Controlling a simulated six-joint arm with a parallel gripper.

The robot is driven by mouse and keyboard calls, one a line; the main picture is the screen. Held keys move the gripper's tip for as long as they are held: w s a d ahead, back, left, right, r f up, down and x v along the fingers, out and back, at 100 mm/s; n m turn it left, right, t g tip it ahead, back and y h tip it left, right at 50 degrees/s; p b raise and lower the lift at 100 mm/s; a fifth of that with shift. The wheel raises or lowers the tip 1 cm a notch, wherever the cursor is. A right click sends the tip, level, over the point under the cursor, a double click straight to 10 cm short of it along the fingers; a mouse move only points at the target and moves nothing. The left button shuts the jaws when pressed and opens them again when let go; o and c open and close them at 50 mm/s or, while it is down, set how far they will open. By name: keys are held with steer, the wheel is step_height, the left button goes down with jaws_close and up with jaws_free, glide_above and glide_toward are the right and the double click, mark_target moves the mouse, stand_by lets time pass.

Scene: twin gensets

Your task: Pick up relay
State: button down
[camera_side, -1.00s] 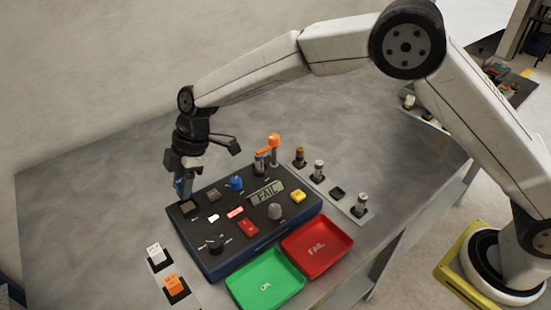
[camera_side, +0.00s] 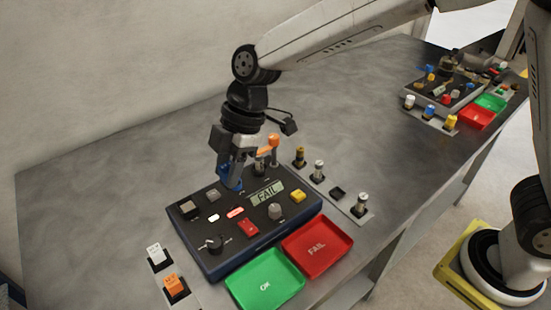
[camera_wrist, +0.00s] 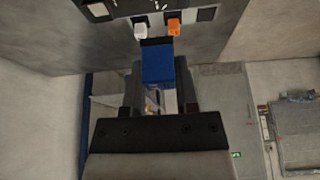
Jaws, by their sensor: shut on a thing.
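My gripper (camera_side: 230,172) is shut on a blue block-shaped relay. The relay shows clearly between the fingers in the wrist view (camera_wrist: 158,65). A white relay (camera_side: 155,253) and an orange relay (camera_side: 174,286) stand on a strip left of the box.
A green OK tray (camera_side: 264,279) and a red FAIL tray (camera_side: 317,245) lie in front, empty. A strip with several cylindrical parts (camera_side: 362,203) stands to the right. A second set (camera_side: 450,95) is further back.

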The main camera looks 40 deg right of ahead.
steer(key=shift+s+d+r, duration=0.2)
steer(key=shift+s+r, duration=0.05)
steer(key=shift+s, duration=0.15)
steer(key=shift+s+d+r, duration=0.2)
steer(key=shift+s, duration=0.2)
steer(key=s+d+f+n+g, duration=0.1)
steer(key=s+d+f+n, duration=0.3)
steer(key=s+d+f, duration=0.6)
steer(key=shift+d+n+g, duration=0.3)
steer(key=shift+d+g, duration=0.1)
steer(key=shift+d, duration=0.1)
steer(key=shift+s+f, duration=0.1)
steer(key=shift+f, duration=0.1)
steer(key=shift+f, duration=2.1)
